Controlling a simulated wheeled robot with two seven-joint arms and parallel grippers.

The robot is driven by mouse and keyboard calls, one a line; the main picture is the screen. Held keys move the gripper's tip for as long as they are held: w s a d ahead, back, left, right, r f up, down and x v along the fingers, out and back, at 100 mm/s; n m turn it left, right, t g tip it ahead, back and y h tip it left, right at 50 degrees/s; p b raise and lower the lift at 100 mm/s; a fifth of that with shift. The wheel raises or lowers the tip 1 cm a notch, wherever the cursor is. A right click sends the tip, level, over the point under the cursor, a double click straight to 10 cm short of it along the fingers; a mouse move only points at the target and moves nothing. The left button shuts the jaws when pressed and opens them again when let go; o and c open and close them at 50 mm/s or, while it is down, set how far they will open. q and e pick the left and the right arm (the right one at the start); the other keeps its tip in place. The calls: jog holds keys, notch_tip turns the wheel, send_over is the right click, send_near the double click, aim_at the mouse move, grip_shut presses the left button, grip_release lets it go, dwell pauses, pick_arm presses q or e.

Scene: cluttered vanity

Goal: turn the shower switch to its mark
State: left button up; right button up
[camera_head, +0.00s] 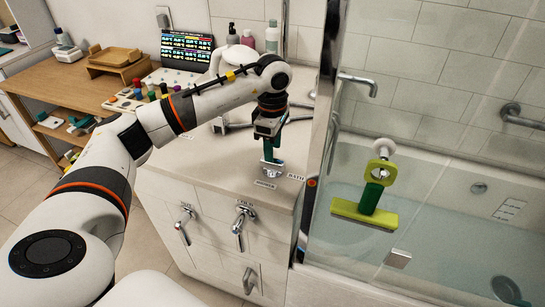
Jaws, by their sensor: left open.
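The shower switch (271,172) is a small chrome fitting on the front of the pale counter top. A label reading SHOWER (265,184) lies at its front left, and a label reading BATH (296,177) lies to its right. My left gripper (272,158) points down from above, open, with its tips right over the switch. Teal-green parts show between the gripper body and the chrome; I cannot tell whether they touch it. The gripper hides the top of the switch, so its exact setting cannot be read. My right gripper is not in view.
Chrome hot (184,218) and cold (241,219) taps stick out of the cabinet front below. A glass screen (318,215) stands close on the right, with a lime squeegee (364,213) on it and the bathtub behind. Bottles (272,38) and a screen (187,49) stand behind my arm.

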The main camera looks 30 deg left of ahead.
pick_arm(q)
notch_tip(320, 180, up, 8)
jog(key=shift+f+b, duration=0.15)
jog(key=shift+b, duration=0.2)
jog(key=shift+s+f, duration=0.1)
dwell(0.3)
